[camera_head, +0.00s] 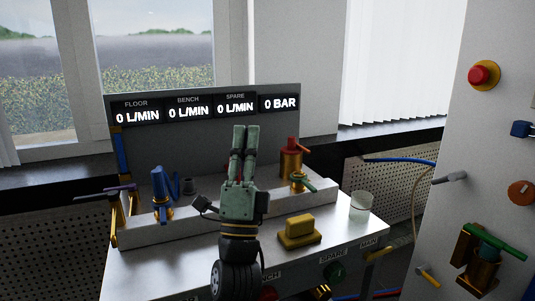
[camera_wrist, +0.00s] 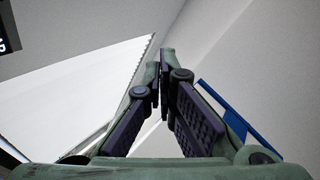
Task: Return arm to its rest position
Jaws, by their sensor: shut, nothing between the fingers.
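My gripper (camera_head: 244,130) is green and points up in the middle of the head view, in front of the grey display panel. Its two fingers are together and hold nothing. In the wrist view the fingertips (camera_wrist: 165,56) meet near the centre, with a white wall and a bright blind behind them. The wrist part below the fingers hides some of the bench behind it.
A metal bench (camera_head: 140,274) carries a blue valve (camera_head: 161,190), a red-topped brass fitting (camera_head: 291,160), a yellow block (camera_head: 299,229) and a clear cup (camera_head: 361,207). A panel with a red button (camera_head: 484,75) stands at right. The display panel (camera_head: 205,145) reads zeros.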

